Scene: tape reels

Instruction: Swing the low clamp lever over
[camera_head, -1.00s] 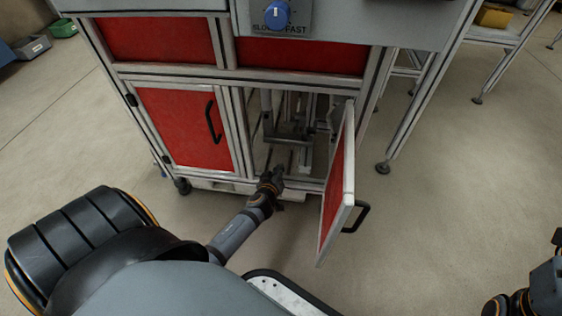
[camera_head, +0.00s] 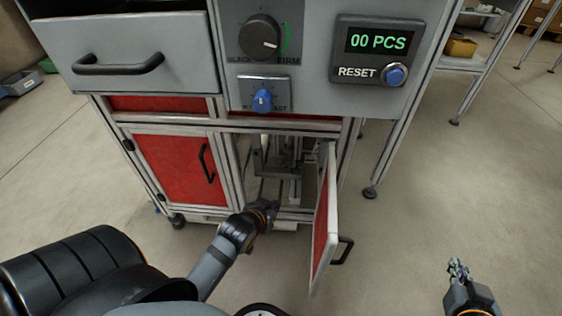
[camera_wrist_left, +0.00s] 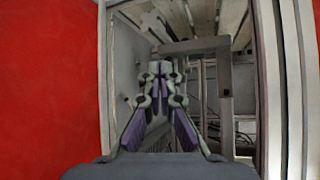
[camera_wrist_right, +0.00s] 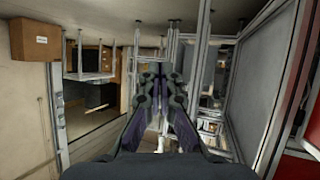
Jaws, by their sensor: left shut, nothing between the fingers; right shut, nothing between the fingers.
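The cabinet's lower right compartment stands open. Inside it a grey angled bar (camera_head: 288,173), which may be the low clamp lever, shows behind the opening. In the left wrist view a grey angled bar (camera_wrist_left: 195,46) crosses above and right of the fingertips and bends down at its right end. My left gripper (camera_head: 272,206) is at the compartment's opening, low down. In its wrist view the fingers (camera_wrist_left: 161,70) are shut and empty, apart from the bar in the picture. My right gripper (camera_head: 458,268) is shut and empty, out over the floor at the lower right.
The red door (camera_head: 322,225) with a black handle (camera_head: 343,250) hangs open just right of my left gripper. A closed red door (camera_head: 180,168) is on the left. A drawer (camera_head: 130,55), knobs and a counter display (camera_head: 379,41) are above.

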